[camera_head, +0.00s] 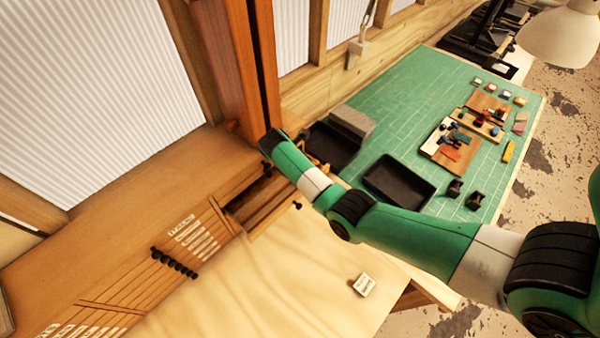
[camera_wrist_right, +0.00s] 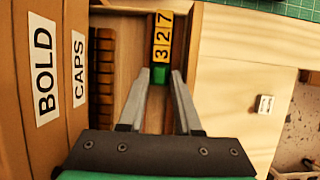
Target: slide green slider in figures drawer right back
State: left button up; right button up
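In the right wrist view, the green slider (camera_wrist_right: 159,75) sits in a narrow wooden channel of the open drawer (camera_wrist_right: 192,40). Yellow number blocks reading 3, 2, 7 (camera_wrist_right: 162,38) stand in a row directly beyond it. My right gripper (camera_wrist_right: 162,76) is open, with one fingertip on each side of the slider and a slight gap apparent; contact is hard to judge. In the head view, my green right arm reaches over the open drawer (camera_head: 240,210), hiding part of it; the slider is not visible there. My left gripper is not in view.
Drawer fronts labelled BOLD (camera_wrist_right: 42,65) and CAPS (camera_wrist_right: 79,68) lie left of the channel. A pale tabletop (camera_head: 240,290) with a small white tag (camera_head: 364,285) lies in front. A green mat (camera_head: 400,100) with black trays (camera_head: 400,182) is beyond my arm.

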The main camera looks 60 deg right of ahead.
grip_shut()
jog(key=shift+r, duration=0.1)
dwell(1.2)
